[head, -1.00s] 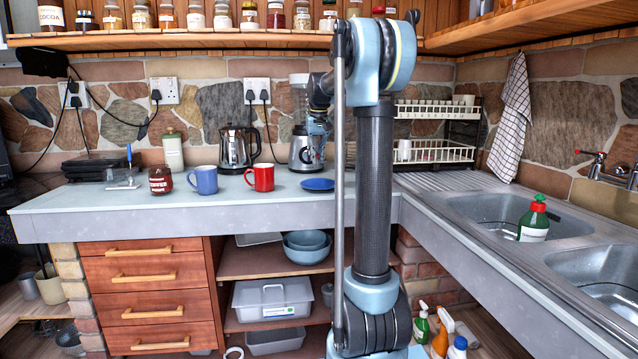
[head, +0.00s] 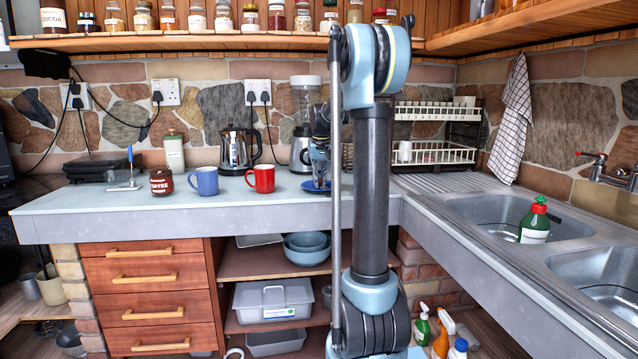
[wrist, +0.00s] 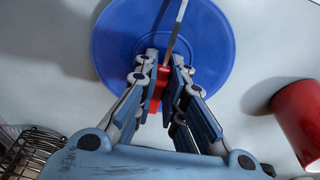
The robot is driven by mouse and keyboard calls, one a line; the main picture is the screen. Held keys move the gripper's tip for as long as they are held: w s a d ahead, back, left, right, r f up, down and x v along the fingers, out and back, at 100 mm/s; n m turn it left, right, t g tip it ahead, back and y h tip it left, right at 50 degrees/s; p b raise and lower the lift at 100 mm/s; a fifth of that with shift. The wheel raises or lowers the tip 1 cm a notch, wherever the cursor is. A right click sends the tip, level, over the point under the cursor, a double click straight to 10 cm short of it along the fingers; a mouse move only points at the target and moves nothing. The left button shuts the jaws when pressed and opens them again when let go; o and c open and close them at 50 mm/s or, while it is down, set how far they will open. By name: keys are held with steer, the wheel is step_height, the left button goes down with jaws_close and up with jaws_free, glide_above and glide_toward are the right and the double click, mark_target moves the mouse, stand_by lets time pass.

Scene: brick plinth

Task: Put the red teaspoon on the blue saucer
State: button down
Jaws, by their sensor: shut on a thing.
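The red teaspoon (wrist: 158,91) is in my gripper (wrist: 162,72), which is shut on its red handle. Its thin grey metal part points up the wrist view, above the blue saucer. The blue saucer (wrist: 115,48) lies flat on the worktop beneath my gripper. In the head view the saucer (head: 309,187) is partly hidden by my gripper (head: 320,181) and arm. I cannot tell whether the spoon touches the saucer, and the spoon is not clear in the head view.
A red mug (head: 261,180) stands left of the saucer and also shows in the wrist view (wrist: 302,118). A blue mug (head: 203,181) and a coffee jar (head: 161,182) are further left. A blender (head: 302,150) and a kettle (head: 236,150) stand behind.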

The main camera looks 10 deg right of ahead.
steer(key=shift+s+f, duration=0.1)
steer(key=shift+f, duration=0.3)
steer(key=shift+s+f, duration=0.1)
steer(key=shift+s, duration=0.1)
steer(key=c, duration=2)
jaws_free()
steer(key=shift+o, duration=0.3)
steer(key=shift+w+f, duration=0.25)
steer(key=shift+w, duration=0.05)
steer(key=shift+w+f, duration=0.1)
steer(key=shift+w, duration=0.05)
steer(key=shift+r, duration=0.2)
